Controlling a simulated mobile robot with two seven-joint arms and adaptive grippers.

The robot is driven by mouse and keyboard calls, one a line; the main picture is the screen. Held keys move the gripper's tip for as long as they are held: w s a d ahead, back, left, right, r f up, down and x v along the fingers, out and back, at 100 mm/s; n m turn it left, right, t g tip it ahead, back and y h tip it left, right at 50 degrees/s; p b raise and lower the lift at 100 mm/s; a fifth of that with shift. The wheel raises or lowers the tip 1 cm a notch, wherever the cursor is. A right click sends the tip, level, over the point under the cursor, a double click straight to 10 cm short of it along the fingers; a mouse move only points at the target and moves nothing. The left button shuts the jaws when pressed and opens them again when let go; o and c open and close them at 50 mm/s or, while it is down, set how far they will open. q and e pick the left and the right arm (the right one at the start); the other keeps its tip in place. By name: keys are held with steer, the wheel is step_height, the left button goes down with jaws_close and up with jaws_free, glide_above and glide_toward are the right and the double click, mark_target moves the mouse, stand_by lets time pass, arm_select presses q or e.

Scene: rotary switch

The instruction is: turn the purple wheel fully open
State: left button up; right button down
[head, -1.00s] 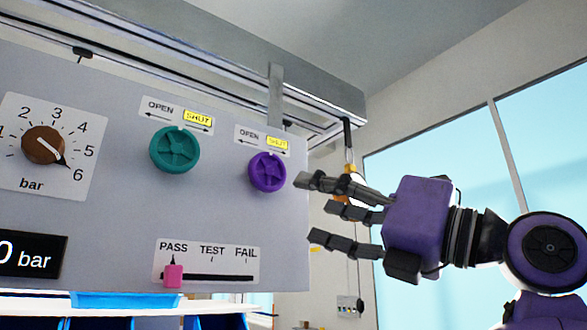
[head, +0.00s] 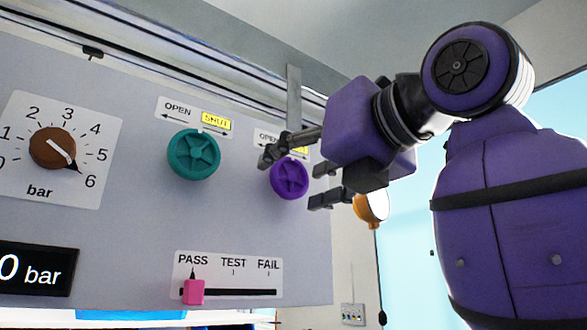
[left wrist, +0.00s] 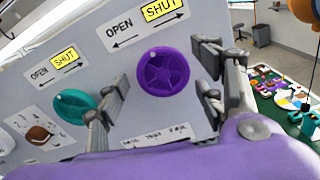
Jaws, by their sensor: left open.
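The purple wheel (head: 289,179) is mounted on the grey panel, and the left wrist view shows its whole face (left wrist: 162,72). A small pale mark sits at its top edge. Above it a label (left wrist: 142,24) reads OPEN to the left and SHUT to the right, with SHUT lit yellow. My left gripper (head: 296,180) is open in front of the wheel. In the left wrist view its fingers (left wrist: 160,88) stand on both sides of the wheel. A gap shows between them and the rim; I cannot tell the depth. My right gripper is not in view.
A teal wheel (head: 194,155) with its own OPEN/SHUT label is left of the purple one. A brown dial (head: 52,149) points near 6 bar. A pink slider (head: 193,291) stands at PASS below. An orange-topped lamp (head: 371,207) hangs right of the panel.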

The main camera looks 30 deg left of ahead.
arm_select(q)
steer(key=shift+w+a, duration=0.15)
steer(key=shift+a, duration=0.15)
steer(key=c, duration=1.1)
steer(key=shift+c, duration=0.2)
